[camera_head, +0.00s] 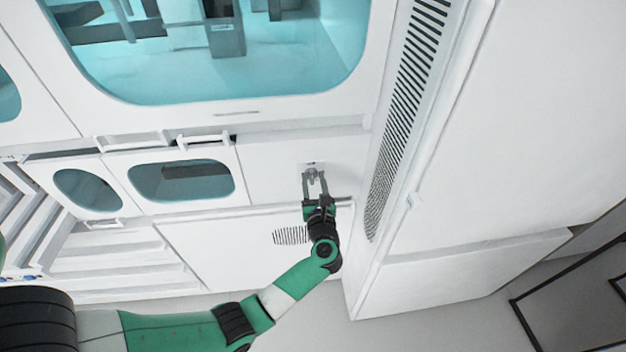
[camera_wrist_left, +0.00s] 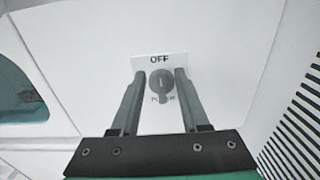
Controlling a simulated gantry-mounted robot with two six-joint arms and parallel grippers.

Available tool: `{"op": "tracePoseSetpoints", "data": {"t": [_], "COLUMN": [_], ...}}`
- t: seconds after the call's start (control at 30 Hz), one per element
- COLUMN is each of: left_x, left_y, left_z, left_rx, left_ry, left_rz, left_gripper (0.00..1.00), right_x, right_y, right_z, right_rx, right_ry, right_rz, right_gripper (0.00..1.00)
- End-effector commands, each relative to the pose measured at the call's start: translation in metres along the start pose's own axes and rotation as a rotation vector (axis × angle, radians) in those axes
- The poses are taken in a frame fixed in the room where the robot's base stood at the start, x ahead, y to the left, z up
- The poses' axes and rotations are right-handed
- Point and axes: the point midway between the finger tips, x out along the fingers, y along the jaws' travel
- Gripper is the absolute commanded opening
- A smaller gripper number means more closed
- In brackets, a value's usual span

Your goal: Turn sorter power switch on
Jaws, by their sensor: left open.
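The sorter power switch is a round grey rotary knob (camera_wrist_left: 162,84) on a white plate (camera_wrist_left: 146,64) on the machine's front panel. The plate reads "OFF" above the knob; the lettering below it is partly hidden and not clearly legible. In the head view the switch (camera_head: 313,164) is small at the fingertips. My left gripper (camera_head: 315,176) is open, its fingers pointing at the panel. In the left wrist view the fingers of my left gripper (camera_wrist_left: 160,80) lie on either side of the knob; I cannot tell whether they touch it. My right gripper is not in view.
A vertical vented strip (camera_head: 405,110) stands right of the switch, beside a large white cabinet (camera_head: 520,140). Windowed doors (camera_head: 182,180) and a large blue-tinted window (camera_head: 215,60) lie left and above. The panel around the switch is flat and clear.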

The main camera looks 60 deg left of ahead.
Motion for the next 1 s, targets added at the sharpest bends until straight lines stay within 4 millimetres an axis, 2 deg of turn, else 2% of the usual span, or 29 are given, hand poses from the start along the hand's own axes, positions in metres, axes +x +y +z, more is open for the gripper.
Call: {"op": "tracePoseSetpoints", "data": {"t": [0.13,0.37,0.6,0.63,1.0], "left_x": [0.0113,0.012,0.0117,0.0117,0.0116], "left_y": [0.0003,0.0,0.0,0.0,-0.0002], "left_z": [-0.0002,0.0003,0.0002,0.0002,0.0004], "left_rx": [0.0,0.0,0.0,0.0,0.005], "left_ry": [0.0,0.0,0.0,0.0,0.0], "left_rz": [0.0,-0.001,-0.001,-0.001,-0.001], "left_gripper": [0.45,0.45,0.04,0.0,0.0], "right_x": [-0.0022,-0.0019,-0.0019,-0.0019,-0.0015], "right_y": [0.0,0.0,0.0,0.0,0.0], "right_z": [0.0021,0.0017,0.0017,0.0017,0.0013], "right_rx": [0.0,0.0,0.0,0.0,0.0], "right_ry": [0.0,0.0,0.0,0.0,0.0], "right_rz": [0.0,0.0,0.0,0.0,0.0], "right_gripper": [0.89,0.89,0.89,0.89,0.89]}}
